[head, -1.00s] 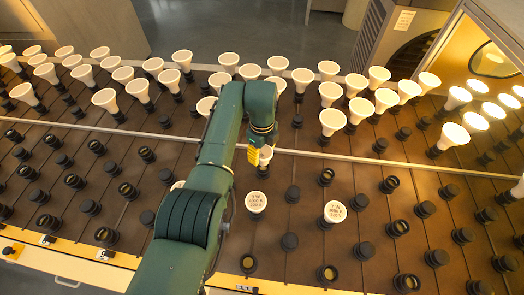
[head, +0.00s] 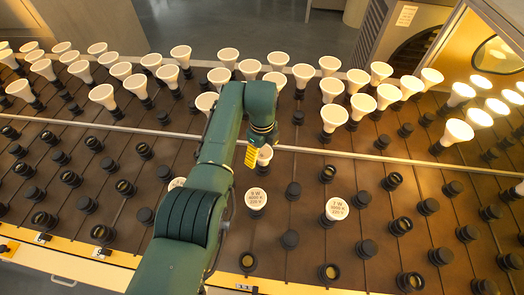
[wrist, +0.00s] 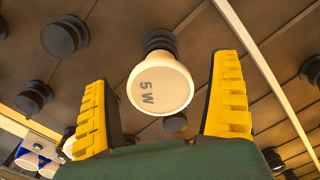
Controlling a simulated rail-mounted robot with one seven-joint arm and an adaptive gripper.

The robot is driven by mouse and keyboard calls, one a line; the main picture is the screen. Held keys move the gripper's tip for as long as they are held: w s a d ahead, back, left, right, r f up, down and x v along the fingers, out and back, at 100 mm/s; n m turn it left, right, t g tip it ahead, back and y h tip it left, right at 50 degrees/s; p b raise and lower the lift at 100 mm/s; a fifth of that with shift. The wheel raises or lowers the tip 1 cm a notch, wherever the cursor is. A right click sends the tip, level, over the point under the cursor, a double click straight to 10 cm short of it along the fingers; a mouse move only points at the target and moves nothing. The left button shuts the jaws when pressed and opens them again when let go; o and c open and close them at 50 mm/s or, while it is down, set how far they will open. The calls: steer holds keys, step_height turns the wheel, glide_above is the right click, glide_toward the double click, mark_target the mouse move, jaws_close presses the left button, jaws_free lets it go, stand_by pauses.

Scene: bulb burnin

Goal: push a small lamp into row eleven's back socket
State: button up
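My gripper (wrist: 165,110) is open, its two yellow ridged fingers spread either side of a white lamp marked "5 W" (wrist: 160,85). The lamp's face is toward the wrist camera, with a dark collar (wrist: 160,40) behind it. Gaps show between lamp and fingers. In the head view a yellow finger (head: 252,156) and part of a white lamp (head: 264,155) show just in front of the long rail. Two more labelled lamps, one at centre (head: 256,198) and one right of it (head: 337,209), stand face up nearby. I cannot tell which socket is row eleven's back one.
Several glowing lamps (head: 228,54) stand behind the rail (head: 400,157). Dark sockets, some capped and some open (head: 329,272), fill the front area. A bare socket (head: 298,117) is behind the rail near my wrist. Small row tags (head: 102,252) line the front edge.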

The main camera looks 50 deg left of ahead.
step_height(320, 180, up, 12)
stand_by(0.5)
stand_by(0.4)
